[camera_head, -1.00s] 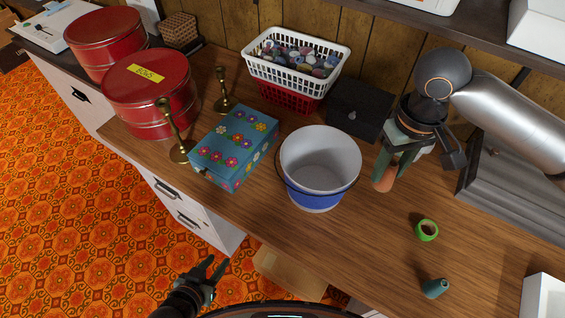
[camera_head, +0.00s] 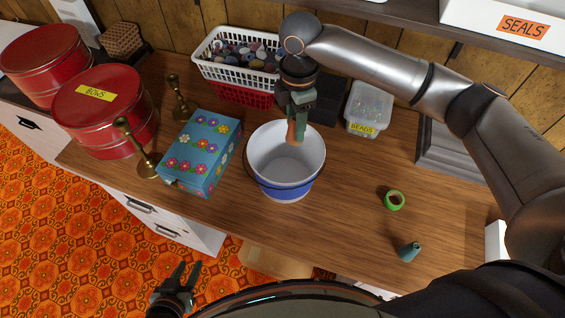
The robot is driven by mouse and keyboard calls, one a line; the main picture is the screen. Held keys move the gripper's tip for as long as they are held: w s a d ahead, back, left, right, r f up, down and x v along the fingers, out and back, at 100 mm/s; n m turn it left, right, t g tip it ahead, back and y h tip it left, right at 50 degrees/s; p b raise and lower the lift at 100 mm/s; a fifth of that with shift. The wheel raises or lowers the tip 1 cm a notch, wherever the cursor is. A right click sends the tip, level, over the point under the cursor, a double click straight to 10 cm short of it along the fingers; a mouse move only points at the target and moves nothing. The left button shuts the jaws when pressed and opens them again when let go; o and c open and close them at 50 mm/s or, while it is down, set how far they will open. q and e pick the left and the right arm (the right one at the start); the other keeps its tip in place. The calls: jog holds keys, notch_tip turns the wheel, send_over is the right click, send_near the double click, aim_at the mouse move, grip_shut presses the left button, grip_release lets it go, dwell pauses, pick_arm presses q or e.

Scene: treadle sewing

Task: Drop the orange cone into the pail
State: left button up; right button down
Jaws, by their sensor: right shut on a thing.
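The orange cone (camera_head: 291,133) is held between the fingers of my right gripper (camera_head: 297,126), which is shut on it. It hangs above the pail (camera_head: 284,193), over the back part of the opening as seen in the head view. The pail is white inside with a blue lower band and stands upright on the wooden counter; its inside looks empty. The gripper's fingers hide part of the cone. My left gripper (camera_head: 182,280) is low at the front left, off the counter, with its fingers apart and nothing between them.
A flowered blue box (camera_head: 203,150) and brass candlesticks (camera_head: 137,148) stand left of the pail. A white basket (camera_head: 222,75) of spools and a clear bead box (camera_head: 368,108) are behind. A green ring (camera_head: 394,200) and a teal cone (camera_head: 409,251) lie right, with bare counter between.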

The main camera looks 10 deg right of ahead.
notch_tip(320, 180, down, 6)
jog(key=b, duration=0.2)
dwell(0.3)
jog(key=shift+c, duration=1.6)
grip_release()
notch_tip(320, 180, up, 12)
jog(key=shift+r, duration=0.25)
jog(key=shift+s, duration=0.1)
